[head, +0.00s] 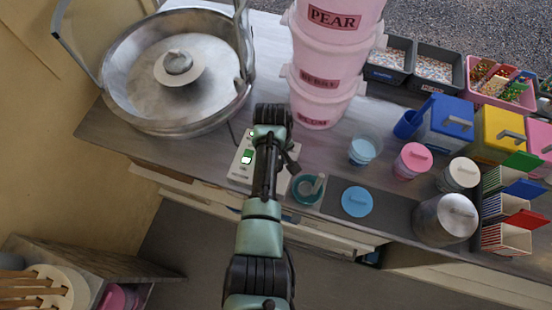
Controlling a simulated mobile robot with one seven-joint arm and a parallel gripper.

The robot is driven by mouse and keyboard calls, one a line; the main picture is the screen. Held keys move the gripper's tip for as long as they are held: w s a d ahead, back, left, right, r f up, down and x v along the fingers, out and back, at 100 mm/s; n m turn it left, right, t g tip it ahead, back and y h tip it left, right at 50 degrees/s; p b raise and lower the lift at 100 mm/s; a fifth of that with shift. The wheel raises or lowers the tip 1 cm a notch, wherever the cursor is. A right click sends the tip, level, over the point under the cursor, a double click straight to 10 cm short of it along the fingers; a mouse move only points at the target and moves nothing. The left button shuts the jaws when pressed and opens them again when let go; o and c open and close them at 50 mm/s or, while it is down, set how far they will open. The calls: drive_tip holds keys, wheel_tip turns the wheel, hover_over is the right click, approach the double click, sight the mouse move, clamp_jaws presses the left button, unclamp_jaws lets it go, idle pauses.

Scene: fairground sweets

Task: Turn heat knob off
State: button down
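A pale control panel (239,172) lies on the counter just right of the large metal bowl. A green switch (247,156) shows on its face, with small print I cannot read. I cannot make out the heat knob; my arm covers the panel's right part. My gripper (272,117) is at the far end of the arm, over the counter beside the panel. It is seen from behind and above, so its fingertips and whatever is under them are hidden. I cannot tell whether it touches anything.
The metal bowl (135,117) with a central spinner (179,65) stands at left. Stacked pink tubs (319,83) stand close behind my gripper. A teal bowl (306,188), a blue lid (357,201) and a metal canister (443,219) stand to the right.

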drive_tip(key=shift+n, duration=1)
drive_tip(key=shift+c, duration=1.9)
unclamp_jaws()
wheel_tip(320, 180, up, 13)
drive_tip(key=shift+s+a+b, duration=0.2)
drive_tip(key=shift+a+b, duration=0.05)
drive_tip(key=shift+b, duration=0.1)
